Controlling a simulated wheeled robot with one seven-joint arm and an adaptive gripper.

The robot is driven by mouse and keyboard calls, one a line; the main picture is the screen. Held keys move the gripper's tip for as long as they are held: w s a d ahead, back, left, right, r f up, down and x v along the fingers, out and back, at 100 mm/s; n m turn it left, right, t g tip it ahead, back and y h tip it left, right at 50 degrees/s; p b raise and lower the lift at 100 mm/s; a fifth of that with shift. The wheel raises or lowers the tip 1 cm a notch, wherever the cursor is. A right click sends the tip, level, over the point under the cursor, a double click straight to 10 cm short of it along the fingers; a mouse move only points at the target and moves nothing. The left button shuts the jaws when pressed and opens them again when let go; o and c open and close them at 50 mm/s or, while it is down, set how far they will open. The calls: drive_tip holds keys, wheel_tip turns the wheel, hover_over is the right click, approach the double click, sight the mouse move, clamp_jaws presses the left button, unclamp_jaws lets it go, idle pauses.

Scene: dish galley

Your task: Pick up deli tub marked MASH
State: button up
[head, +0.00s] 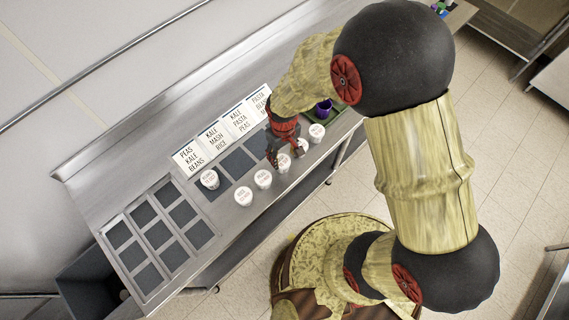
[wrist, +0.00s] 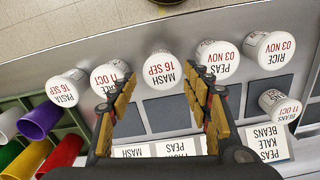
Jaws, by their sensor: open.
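The deli tub marked MASH (wrist: 162,70) is white with a round lid reading MASH 16 SEP. It stands in the middle of a row of tubs, and in the head view (head: 283,163) it shows just below my gripper's fingers. My gripper (wrist: 160,82) is open and empty, with one finger on each side of the tub's place in the wrist view. In the head view my gripper (head: 285,157) hangs over the counter by the tub. I cannot tell how far the fingertips are above it.
The KALE tub (wrist: 108,76) is close by the left finger and partly hidden. PEAS (wrist: 216,62), RICE (wrist: 268,52), PASTA (wrist: 68,88) and BEANS (wrist: 277,106) tubs stand around. Order cards (head: 191,157) line the back. Coloured cups (wrist: 40,120) lie in a green rack. An empty divided tray (head: 157,238) sits left.

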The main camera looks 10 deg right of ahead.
sight(282, 160)
drive_tip(key=shift+f, duration=0.6)
drive_tip(key=f, duration=0.4)
drive_tip(key=shift+w+a+f, duration=0.1)
drive_tip(key=shift+w+a, duration=0.1)
drive_tip(key=shift+a, duration=0.05)
drive_tip(key=c, duration=0.3)
drive_tip(key=c, duration=0.6)
